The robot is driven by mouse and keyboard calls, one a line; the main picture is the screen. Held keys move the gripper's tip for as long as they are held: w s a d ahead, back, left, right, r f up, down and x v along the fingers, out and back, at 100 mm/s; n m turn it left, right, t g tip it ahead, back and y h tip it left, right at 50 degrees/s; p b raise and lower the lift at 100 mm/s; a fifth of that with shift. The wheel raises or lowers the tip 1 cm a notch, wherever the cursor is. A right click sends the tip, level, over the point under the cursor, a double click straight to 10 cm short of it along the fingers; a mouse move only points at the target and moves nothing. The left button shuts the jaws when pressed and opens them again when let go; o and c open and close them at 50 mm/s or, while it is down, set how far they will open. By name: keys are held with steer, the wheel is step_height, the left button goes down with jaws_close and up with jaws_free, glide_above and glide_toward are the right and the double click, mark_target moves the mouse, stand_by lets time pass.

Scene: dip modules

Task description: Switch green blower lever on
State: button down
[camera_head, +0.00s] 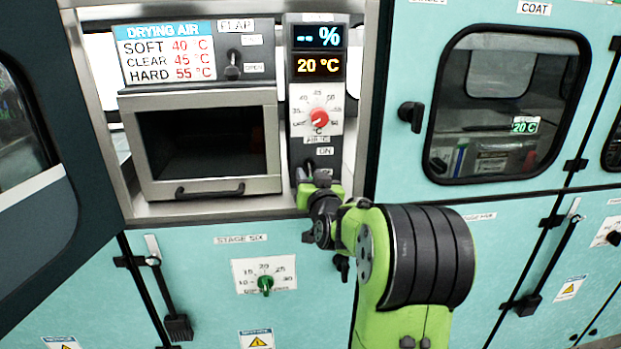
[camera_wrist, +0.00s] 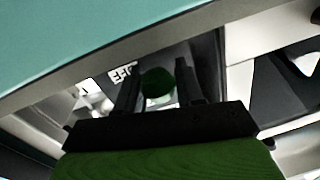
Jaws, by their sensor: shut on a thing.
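The green blower lever (camera_wrist: 158,86) shows in the wrist view as a round dark green knob between my two black fingers. My gripper (camera_wrist: 157,76) is shut on it. In the head view my gripper (camera_head: 308,176) is at the bottom of the narrow control panel (camera_head: 298,150), just below the ON label (camera_head: 325,151). There my gripper and wrist hide most of the lever, so I cannot tell its exact position. A partly visible white label (camera_wrist: 122,73) lies beside the knob in the wrist view.
Above the lever are a red temperature dial (camera_head: 319,118) and displays reading 20 °C (camera_head: 319,66) and "-- %". A drying box with a handle (camera_head: 210,192) stands left, with the flap lever (camera_head: 232,67) above. A green-knobbed stage six dial (camera_head: 265,284) is below. The coat door (camera_head: 460,120) is right.

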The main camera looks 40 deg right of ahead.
mark_target(309, 170)
steer(key=shift+r+p, duration=0.2)
steer(key=shift+p, duration=0.2)
steer(key=shift+a+r+g+y+p, duration=0.15)
steer(key=shift+r+g+y+p, duration=0.15)
steer(key=shift+g+p, duration=0.55)
steer(key=g+y+p, duration=0.1)
steer(key=p, duration=0.2)
steer(key=r+g+p, duration=0.1)
steer(key=p, duration=0.3)
steer(key=shift+s+r+y, duration=0.2)
steer(key=shift+r+y, duration=0.05)
steer(key=shift+y, duration=0.15)
steer(key=g+y+p, duration=0.1)
steer(key=p, duration=0.2)
steer(key=r+g+p, duration=0.1)
steer(key=g+p, duration=0.1)
steer(key=p, duration=0.2)
steer(key=shift+m+y, duration=0.3)
steer(key=shift+y, duration=0.1)
steer(key=shift+g+p, duration=0.45)
steer(key=shift+p, duration=0.75)
steer(key=shift+y, duration=0.3)
steer(key=shift+f, duration=0.1)
steer(key=c, duration=0.8)
jaws_free()
